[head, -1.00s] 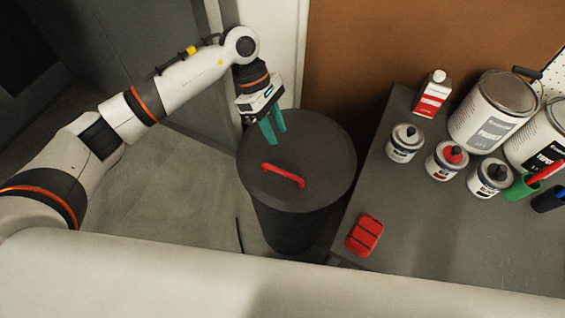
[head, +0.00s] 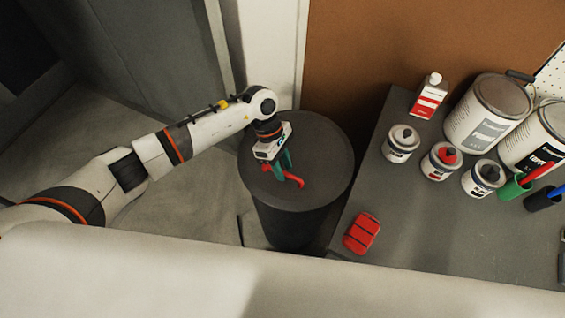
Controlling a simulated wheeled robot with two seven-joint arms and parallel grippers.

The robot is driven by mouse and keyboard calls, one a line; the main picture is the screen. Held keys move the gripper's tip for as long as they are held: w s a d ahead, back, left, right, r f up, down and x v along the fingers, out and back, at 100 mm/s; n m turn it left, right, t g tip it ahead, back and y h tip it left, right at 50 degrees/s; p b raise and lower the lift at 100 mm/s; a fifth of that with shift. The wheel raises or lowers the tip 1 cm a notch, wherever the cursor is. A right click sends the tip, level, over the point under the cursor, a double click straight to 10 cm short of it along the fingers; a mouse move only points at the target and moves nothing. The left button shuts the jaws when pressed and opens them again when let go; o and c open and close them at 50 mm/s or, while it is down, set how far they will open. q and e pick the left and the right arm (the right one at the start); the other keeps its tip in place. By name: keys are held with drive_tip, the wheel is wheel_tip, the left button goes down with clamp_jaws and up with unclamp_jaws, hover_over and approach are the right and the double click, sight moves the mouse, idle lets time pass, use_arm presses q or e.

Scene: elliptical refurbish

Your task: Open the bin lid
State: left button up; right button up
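The bin (head: 288,227) is a dark grey cylinder standing on the floor left of the table. Its round lid (head: 325,150) lies flat on top, with a red bar handle (head: 296,181) across it. My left gripper (head: 283,172) points down at the handle, its green fingers at the handle's middle and partly hiding it. From this angle I cannot tell whether the fingers are closed on the handle or only around it. My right gripper is not in view.
A grey table (head: 430,235) is right of the bin, with a red box-like object (head: 361,233) near its left edge. Several small cans, paint cans (head: 488,112) and a white-and-red bottle (head: 429,97) stand at its back. A brown wall (head: 420,45) rises behind.

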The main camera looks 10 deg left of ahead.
use_arm(q)
clamp_jaws()
